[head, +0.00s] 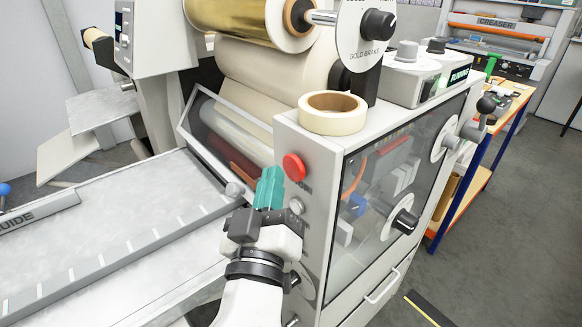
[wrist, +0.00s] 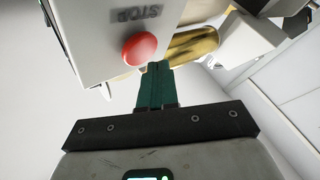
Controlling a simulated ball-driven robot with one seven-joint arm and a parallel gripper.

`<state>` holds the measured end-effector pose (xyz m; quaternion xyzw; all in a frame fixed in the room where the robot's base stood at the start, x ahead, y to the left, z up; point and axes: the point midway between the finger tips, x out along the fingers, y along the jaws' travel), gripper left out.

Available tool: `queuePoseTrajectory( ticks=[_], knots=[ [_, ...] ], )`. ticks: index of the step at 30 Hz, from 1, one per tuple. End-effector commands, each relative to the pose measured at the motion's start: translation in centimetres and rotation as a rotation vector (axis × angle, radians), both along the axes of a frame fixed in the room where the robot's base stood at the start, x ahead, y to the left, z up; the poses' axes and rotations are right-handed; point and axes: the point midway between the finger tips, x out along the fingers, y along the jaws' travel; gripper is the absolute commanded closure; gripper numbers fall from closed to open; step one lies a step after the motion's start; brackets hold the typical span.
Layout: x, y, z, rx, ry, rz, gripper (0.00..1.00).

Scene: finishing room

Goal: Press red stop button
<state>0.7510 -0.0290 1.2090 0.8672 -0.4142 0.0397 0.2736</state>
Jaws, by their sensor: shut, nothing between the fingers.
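The red stop button (head: 294,167) is a round red cap on the front face of the grey machine's end housing (head: 308,150). In the wrist view the red button (wrist: 140,49) sits just above and left of the fingertips, with the word STOP beside it on the panel. My gripper (head: 268,186) has teal fingers, closed together and empty. In the head view the fingertips are just left of and below the button. In the wrist view my gripper (wrist: 155,80) shows a gap to the button; contact cannot be confirmed.
A tape roll (head: 332,112) lies on top of the housing. A clear guard (head: 225,125) and gold foil roll (head: 243,15) are at the left and above. A grey knob (head: 297,206) sits below the button. A flat feed table (head: 110,225) extends left.

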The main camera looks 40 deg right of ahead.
Motion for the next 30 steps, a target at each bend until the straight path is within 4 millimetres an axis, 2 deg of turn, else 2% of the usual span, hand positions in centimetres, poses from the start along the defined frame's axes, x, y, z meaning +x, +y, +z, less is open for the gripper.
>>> queuePoseTrajectory(
  ticks=[30],
  knots=[
    [-0.01,-0.85,0.04,0.000,0.000,0.000,1.00]
  ],
)
